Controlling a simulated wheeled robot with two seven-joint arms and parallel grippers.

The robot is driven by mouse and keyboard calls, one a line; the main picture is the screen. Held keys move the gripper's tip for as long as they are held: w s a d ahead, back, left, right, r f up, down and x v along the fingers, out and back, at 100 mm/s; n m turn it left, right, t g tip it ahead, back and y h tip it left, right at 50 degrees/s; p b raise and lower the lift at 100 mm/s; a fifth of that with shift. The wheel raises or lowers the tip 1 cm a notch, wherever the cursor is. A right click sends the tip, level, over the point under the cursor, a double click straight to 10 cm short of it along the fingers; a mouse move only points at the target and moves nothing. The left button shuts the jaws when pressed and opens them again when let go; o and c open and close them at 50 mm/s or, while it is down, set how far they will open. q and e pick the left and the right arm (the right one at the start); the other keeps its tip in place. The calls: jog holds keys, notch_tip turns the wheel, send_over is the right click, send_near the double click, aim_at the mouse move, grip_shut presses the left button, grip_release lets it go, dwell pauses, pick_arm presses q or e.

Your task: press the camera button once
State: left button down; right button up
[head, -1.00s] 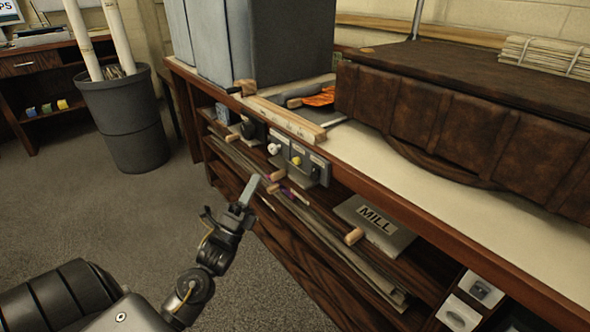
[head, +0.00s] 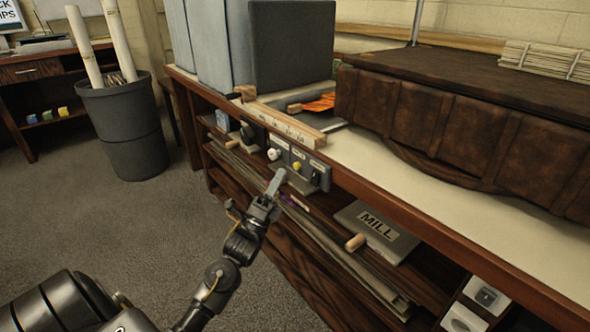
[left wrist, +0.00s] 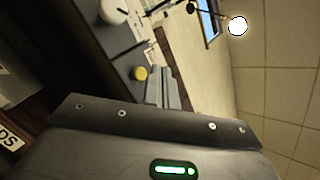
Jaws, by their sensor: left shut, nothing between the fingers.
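A grey control panel (head: 284,167) is mounted on the front edge of the wooden bench. It carries a white knob (head: 274,154), a yellow button (head: 297,166) and a dark switch (head: 315,179); their labels are too small to read. My left gripper (head: 277,180) is shut and empty, its tips just below and left of the yellow button, apparently short of it. In the left wrist view the yellow button (left wrist: 140,73) shows just left of the shut fingers (left wrist: 160,86), and the white knob (left wrist: 113,11) is farther up. My right gripper is not in view.
A wooden ruler-like bar (head: 285,124) lies along the bench edge above the panel. A brown leather case (head: 440,120) and grey boxes (head: 290,45) stand on the bench. Shelves below hold boards and a MILL plate (head: 376,231). A bin (head: 120,125) stands on the floor at left.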

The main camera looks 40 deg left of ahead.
pick_arm(q)
jog(key=shift+w+d, duration=0.2)
jog(key=shift+w, duration=0.45)
jog(key=shift+w, duration=0.1)
dwell(1.6)
jog(key=shift+w+d, duration=0.15)
jog(key=shift+w, duration=0.15)
jog(key=shift+w+d, duration=0.1)
jog(key=shift+w, duration=0.4)
dwell(0.7)
jog(key=shift+s, duration=0.1)
jog(key=shift+s+a, duration=0.25)
jog(key=shift+s, duration=0.55)
jog(key=shift+s, duration=0.1)
